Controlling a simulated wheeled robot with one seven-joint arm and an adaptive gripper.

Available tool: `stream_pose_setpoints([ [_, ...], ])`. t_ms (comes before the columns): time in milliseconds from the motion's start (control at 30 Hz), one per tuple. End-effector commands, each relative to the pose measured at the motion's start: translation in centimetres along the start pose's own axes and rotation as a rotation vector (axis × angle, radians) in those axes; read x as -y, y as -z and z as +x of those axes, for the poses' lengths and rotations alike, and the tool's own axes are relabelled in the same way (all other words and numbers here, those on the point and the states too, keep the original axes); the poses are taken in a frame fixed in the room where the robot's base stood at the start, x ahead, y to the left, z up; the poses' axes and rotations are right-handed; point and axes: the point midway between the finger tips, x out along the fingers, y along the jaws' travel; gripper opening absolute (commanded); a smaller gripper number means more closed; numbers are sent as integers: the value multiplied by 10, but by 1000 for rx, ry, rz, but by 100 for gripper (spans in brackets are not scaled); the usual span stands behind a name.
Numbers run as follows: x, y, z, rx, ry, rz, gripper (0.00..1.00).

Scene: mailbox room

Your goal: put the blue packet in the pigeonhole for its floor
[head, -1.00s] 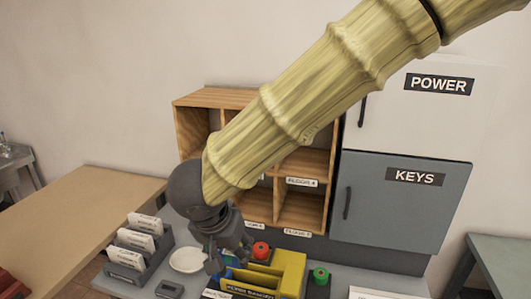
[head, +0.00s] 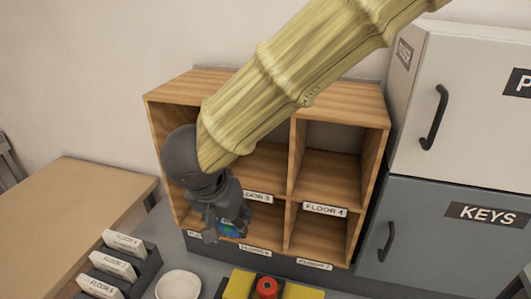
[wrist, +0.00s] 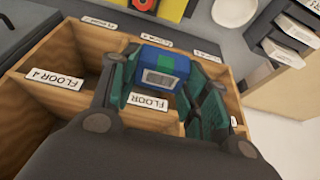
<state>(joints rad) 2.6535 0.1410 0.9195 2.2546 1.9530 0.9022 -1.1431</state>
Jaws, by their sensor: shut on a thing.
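The blue packet (wrist: 165,66) has a green band and a white label too small to read. My gripper (wrist: 160,85) is shut on it, one finger on each side. In the head view the packet (head: 228,230) shows only partly below my gripper (head: 222,229). Both are in front of the left part of the wooden pigeonhole unit (head: 340,97). Its FLOOR 4 plate (head: 325,209) marks an upper right compartment, and a FLOOR 3 plate (head: 257,197) is to its left. The lower plates are hard to read. My arm hides the upper left compartments.
A grey KEYS cabinet (head: 430,240) and a white cabinet (head: 455,120) stand close on the right. A white dish (head: 178,285), a grey card rack (head: 145,275) and a yellow holder (head: 300,291) with a red round item (head: 267,288) stand in front.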

Motion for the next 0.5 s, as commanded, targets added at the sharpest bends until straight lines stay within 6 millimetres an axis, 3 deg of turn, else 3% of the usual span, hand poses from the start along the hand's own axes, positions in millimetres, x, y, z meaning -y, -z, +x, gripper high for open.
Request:
stream_pose_setpoints([
  [167, -3, 15, 2, -4, -1, 7, 18],
  [500, 0, 87, 37, 6, -4, 7, 18],
])
